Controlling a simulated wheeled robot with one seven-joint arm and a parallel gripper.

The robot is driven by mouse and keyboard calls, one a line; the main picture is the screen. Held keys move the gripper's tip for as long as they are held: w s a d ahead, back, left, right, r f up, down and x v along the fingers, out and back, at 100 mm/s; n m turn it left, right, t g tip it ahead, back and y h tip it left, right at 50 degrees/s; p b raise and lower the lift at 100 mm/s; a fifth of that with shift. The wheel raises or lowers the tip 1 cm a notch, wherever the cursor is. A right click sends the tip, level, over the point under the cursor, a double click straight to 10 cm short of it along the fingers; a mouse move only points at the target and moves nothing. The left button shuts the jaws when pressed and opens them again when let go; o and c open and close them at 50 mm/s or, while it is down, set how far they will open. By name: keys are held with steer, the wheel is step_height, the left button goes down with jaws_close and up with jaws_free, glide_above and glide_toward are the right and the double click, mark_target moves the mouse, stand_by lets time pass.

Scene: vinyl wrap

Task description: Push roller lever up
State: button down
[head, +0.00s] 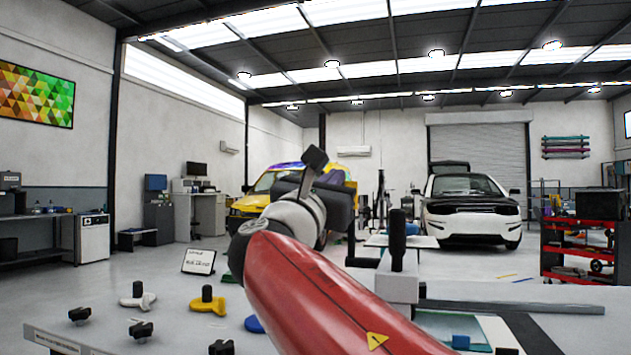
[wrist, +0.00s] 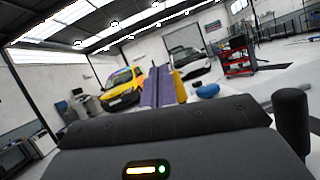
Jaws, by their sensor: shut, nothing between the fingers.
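The roller lever appears to be the upright black handle (head: 397,241) on a white block (head: 397,283), right of my gripper in the head view. In the wrist view a dark upright grip (wrist: 292,122), probably the same handle, stands at the right edge beside my gripper's body. My gripper (wrist: 161,87) is shut and empty, its narrow purplish fingers together and pointing forward. In the head view my gripper (head: 328,181) is raised above the table, its fingers largely hidden behind its dark body. I see a gap to the handle there; contact cannot be told.
A white table holds a yellow knob piece (head: 208,301), a white one (head: 138,297), several black knobs and a small sign (head: 199,261). A grey bar (head: 508,306) lies at right. A yellow van (head: 262,190), a white car (head: 470,209) and a red cart (head: 578,250) stand behind.

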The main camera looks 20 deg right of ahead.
steer(key=s+a+r+p, duration=0.1)
steer(key=s+a+r, duration=0.4)
steer(key=a+r, duration=0.1)
steer(key=shift+s+r+p, duration=0.25)
steer(key=shift+r+p, duration=0.1)
steer(key=shift+r, duration=0.35)
